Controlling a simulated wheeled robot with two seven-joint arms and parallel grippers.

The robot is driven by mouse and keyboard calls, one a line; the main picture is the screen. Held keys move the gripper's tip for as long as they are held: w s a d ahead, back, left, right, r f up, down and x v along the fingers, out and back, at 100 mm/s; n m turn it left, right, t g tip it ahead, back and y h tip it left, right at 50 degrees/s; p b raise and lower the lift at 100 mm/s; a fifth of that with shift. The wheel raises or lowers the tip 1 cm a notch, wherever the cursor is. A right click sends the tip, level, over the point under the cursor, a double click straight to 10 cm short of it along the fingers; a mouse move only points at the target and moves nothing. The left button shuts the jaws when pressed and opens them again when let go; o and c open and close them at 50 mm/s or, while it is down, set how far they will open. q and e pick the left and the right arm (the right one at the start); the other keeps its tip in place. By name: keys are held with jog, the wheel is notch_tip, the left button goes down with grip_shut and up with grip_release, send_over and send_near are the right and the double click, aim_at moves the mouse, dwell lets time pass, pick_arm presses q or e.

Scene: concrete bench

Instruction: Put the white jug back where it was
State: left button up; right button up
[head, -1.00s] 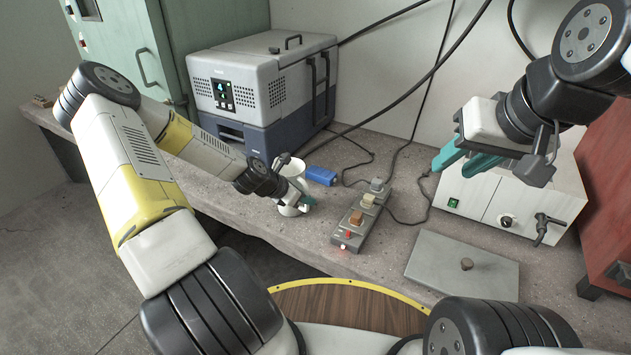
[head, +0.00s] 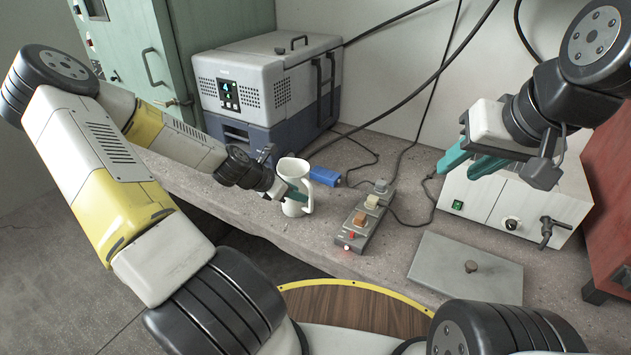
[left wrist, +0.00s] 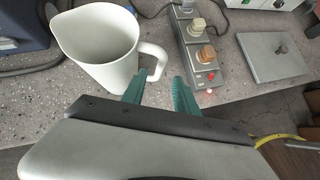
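The white jug (head: 294,172) stands upright on the concrete bench near its front edge. It also shows large in the left wrist view (left wrist: 98,48), with its handle on the right. My left gripper (head: 300,196) is at the jug, its teal fingers overlapping the jug's side in the head view. In the left wrist view its fingers (left wrist: 160,88) are spread apart, with the handle's lower end close to the left finger. I cannot tell whether they touch. My right gripper (head: 470,163) is raised above the bench at the right, fingers apart and empty.
A power strip (head: 365,216) with plugs and a blue block (head: 325,176) lie right of the jug. A grey plate with a knob (head: 465,267) lies further right. A cooler box (head: 265,90) stands behind, and a white box (head: 510,205) is at the right.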

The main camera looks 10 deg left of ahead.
pick_arm(q)
jog(key=s+d+r+m+y, duration=0.2)
jog(key=s+r+m, duration=1)
jog(key=r+m, duration=0.2)
jog(key=s+d+r+m+y, duration=0.1)
jog(key=s+d+r+m, duration=0.2)
jog(key=s+r+m, duration=0.9)
notch_tip(320, 180, up, 4)
jog(key=shift+r+m+g+y, duration=0.3)
jog(key=shift+m+y, duration=0.1)
jog(key=shift+m, duration=0.7)
